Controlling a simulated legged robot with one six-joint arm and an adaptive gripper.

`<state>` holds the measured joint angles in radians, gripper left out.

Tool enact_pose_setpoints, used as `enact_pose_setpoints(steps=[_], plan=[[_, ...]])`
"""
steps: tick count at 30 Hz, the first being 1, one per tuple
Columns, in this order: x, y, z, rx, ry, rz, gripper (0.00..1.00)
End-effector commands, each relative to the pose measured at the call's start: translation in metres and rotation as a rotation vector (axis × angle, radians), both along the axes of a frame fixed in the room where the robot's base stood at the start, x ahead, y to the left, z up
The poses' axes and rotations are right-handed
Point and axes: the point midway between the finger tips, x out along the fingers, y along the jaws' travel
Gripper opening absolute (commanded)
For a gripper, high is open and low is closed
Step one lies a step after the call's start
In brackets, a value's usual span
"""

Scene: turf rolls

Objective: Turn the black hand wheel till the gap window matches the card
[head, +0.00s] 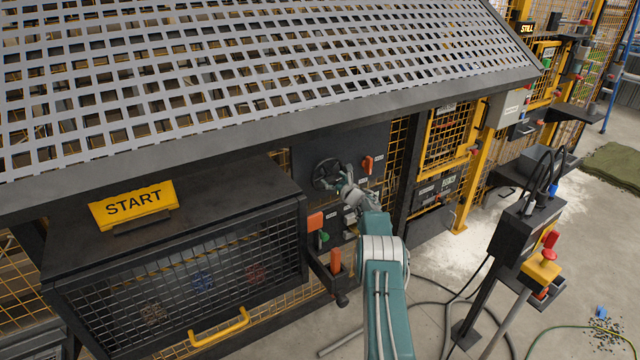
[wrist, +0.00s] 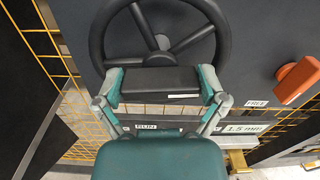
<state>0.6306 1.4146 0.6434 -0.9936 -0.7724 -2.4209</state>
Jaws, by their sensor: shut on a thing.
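The black hand wheel (head: 326,173) is on the dark panel left of my gripper (head: 347,186) in the head view. In the wrist view the wheel (wrist: 160,42) fills the top middle, its lower rim hidden. My gripper's fingers (wrist: 163,84) are spread and shut at the wheel's lower part, one at each side. A black block (wrist: 160,82) with a thin white strip shows between them; I cannot tell whether it is the gap window. A white card (wrist: 245,128) reading "1.5 mm" is at lower right. I cannot make out a gap reading.
An orange lever (wrist: 297,80) is right of the wheel, above a "FREE" label (wrist: 257,104). A "RUN" label (wrist: 147,127) is below the block. A perforated grey hood (head: 250,75) overhangs the panel. A mesh-fronted cabinet (head: 190,285) stands left, and a control post (head: 525,240) right.

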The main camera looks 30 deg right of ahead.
Motion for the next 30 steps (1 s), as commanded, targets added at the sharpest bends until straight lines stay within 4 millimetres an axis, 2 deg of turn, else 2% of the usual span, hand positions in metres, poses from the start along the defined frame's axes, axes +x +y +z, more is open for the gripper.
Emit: enact_pose_setpoints(steps=[1, 13, 30], plan=[[-0.0002, 0.0007, -0.0079, -0.037, 0.01, 0.007, 0.3], [0.0008, -0.0005, -0.0083, -0.285, 0.013, 0.008, 0.3], [0.0006, -0.0007, -0.0097, -0.354, 0.015, 0.008, 0.3]])
